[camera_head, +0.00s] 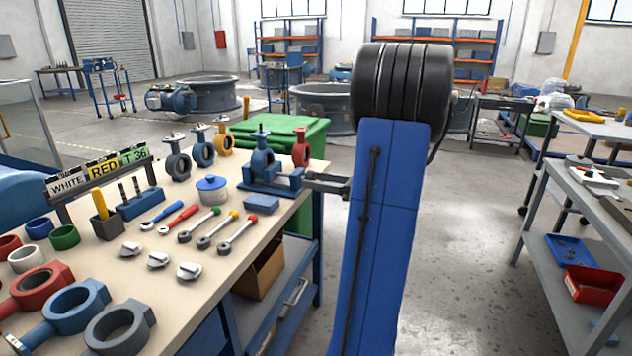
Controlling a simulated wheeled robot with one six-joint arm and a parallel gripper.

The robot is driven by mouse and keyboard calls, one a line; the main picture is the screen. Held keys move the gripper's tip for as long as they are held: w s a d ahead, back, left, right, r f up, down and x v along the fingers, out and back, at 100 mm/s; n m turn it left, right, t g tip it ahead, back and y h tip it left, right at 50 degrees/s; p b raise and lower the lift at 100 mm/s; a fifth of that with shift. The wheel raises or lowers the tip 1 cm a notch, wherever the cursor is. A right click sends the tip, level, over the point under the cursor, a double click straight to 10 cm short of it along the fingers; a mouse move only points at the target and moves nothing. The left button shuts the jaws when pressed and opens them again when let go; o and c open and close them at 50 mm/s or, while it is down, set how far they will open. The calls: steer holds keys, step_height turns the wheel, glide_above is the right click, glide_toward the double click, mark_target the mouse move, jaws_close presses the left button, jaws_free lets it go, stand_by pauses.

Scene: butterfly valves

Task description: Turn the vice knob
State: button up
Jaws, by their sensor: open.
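A blue vice (272,180) stands at the right corner of the workbench, with a blue valve body (262,160) upright in it. The grey fingers of my gripper (325,184) show at the vice's right end, coming out from behind my blue arm link. The fingers are open. The rest of my gripper is hidden behind the link. The vice knob is not clearly visible at the fingertips, and I cannot tell whether the fingers touch it.
A green bin (290,128) stands behind. Grey shelving (600,200) is at the right. Bare floor lies between the bench and the shelving.

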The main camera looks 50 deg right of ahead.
steer(key=shift+w+a, duration=0.1)
steer(key=shift+w, duration=0.2)
steer(key=shift+c, duration=0.4)
steer(key=c, duration=1)
